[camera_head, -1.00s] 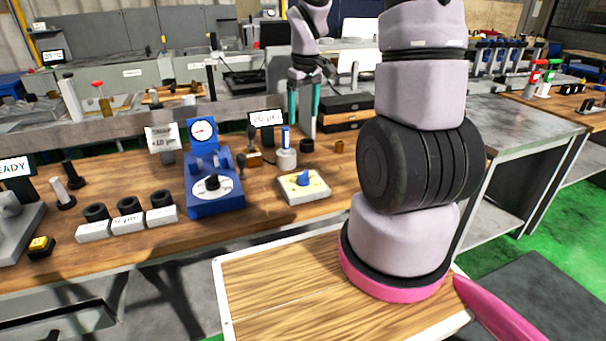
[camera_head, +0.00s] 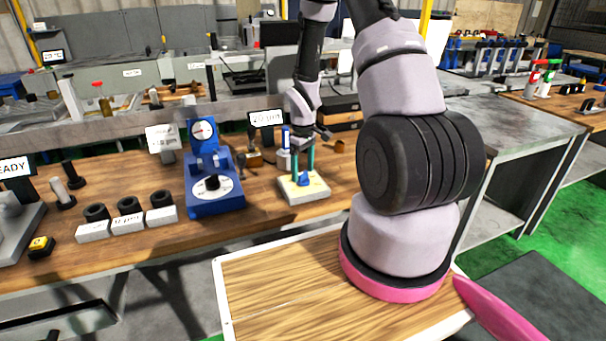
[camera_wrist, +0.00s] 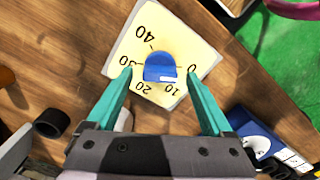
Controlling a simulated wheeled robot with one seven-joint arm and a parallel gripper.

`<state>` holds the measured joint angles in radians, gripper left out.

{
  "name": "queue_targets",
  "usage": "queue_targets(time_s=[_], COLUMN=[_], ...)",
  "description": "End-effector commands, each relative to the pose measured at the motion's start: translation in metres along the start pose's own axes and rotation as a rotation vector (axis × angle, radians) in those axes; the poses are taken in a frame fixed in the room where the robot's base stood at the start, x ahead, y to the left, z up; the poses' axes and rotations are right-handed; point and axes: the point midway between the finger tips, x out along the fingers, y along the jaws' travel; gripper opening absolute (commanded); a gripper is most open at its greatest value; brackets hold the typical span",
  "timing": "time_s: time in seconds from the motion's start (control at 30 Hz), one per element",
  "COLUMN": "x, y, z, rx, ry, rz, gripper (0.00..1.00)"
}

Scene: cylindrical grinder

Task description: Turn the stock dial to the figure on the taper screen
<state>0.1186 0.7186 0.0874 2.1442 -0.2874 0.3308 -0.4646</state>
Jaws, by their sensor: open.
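The stock dial is a blue knob (camera_wrist: 160,68) on a cream plate (camera_head: 312,192) marked 0, 10, 20, 30 and 40. In the wrist view, a pale mark on the knob lies on the side towards the 10; its exact setting is hard to read. My gripper (camera_head: 303,171) points down over the dial, open. In the wrist view its teal fingers (camera_wrist: 159,74) stand on either side of the knob, with gaps visible. The taper screen (camera_head: 265,118) stands behind the dial with small dark text, which seems to include 20 but is partly unclear.
A blue gauge stand (camera_head: 213,190) is left of the dial. Several dark rings on white labelled blocks (camera_head: 127,222) sit further left. A blue-topped post (camera_head: 284,155) stands close behind my gripper. The bench front (camera_head: 260,215) is clear.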

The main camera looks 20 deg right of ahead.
Motion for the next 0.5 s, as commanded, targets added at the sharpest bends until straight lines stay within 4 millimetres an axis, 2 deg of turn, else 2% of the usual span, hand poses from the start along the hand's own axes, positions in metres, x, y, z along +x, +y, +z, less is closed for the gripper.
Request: queue_targets(time_s=[0.2, 0.47, 0.5], x=[0.018, 0.018, 0.018], y=[0.0, 0.0, 0.0], z=[0.001, 0.0, 0.0], rx=[0.0, 0.001, 0.001], ry=[-0.001, 0.0, 0.0], rz=[0.0, 0.0, 0.0], gripper=[0.85, 0.85, 0.78])
